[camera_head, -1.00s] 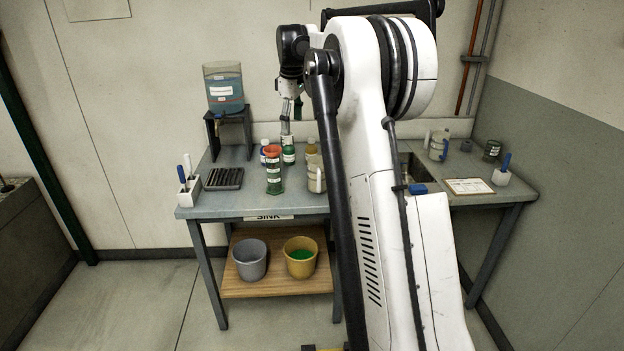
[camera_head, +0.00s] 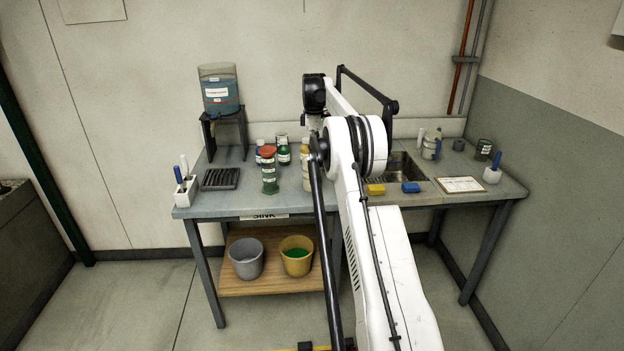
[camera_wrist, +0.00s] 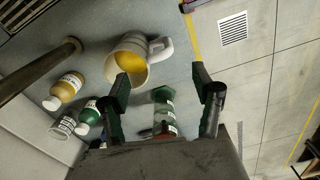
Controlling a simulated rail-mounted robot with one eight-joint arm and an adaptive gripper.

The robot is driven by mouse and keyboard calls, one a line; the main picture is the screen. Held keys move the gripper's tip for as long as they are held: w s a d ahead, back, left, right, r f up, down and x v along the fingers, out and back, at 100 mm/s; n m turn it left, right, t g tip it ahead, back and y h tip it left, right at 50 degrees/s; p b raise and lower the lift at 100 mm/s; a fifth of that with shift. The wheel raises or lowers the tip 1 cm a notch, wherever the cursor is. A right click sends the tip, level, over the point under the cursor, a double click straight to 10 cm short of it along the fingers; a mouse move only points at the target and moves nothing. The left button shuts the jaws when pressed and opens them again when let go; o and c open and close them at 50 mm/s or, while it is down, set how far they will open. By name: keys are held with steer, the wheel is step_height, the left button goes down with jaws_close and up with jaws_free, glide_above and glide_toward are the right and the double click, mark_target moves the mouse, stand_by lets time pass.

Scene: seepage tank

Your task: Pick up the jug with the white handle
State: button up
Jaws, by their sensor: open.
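The jug with the white handle shows in the wrist view as a pale jug (camera_wrist: 128,58) with yellow contents. Its white handle (camera_wrist: 165,46) points right in the picture. My gripper (camera_wrist: 162,92) is open and empty, its dark green fingers apart. The jug lies beyond the fingertips, nearer the left finger. I cannot tell whether that finger touches it.
A labelled green container with a red top (camera_head: 269,170) stands close by, also between the fingers in the wrist view (camera_wrist: 164,116). Bottles (camera_head: 283,150) stand behind it.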

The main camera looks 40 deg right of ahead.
mark_target(314, 169)
step_height(314, 169, down, 11)
steer(key=shift+f+p, duration=0.1)
steer(key=shift+p, duration=0.3)
jaws_close()
stand_by(0.5)
